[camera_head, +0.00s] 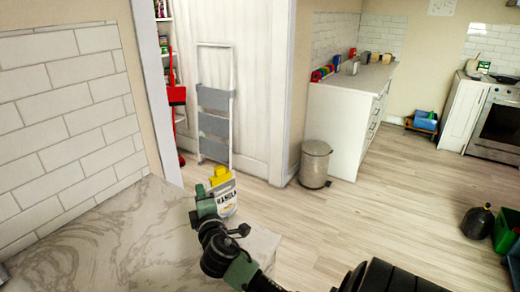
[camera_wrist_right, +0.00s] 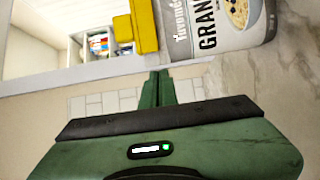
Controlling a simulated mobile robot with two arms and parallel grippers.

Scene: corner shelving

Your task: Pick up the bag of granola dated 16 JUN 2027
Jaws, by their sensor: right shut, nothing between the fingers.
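A granola bag (camera_head: 227,203), pale with dark lettering, is at the far end of the marble counter. It also shows at the top of the right wrist view (camera_wrist_right: 222,32), with "GRAN" and a bowl picture on its front. No date can be read. A yellow thing (camera_head: 219,178) is beside or behind the bag; I cannot tell what it is. My right gripper (camera_head: 202,197) is at the left side of the bag in the head view. Its green fingers (camera_wrist_right: 159,82) are shut and empty, close to the bag. My left gripper is not in view.
The marble counter (camera_head: 110,240) is bare on the left, below a white tiled wall (camera_head: 60,100). Beyond it are a step ladder (camera_head: 214,110), a trash bin (camera_head: 315,163) and a white cabinet (camera_head: 345,130). The wood floor (camera_head: 350,215) on the right is mostly open.

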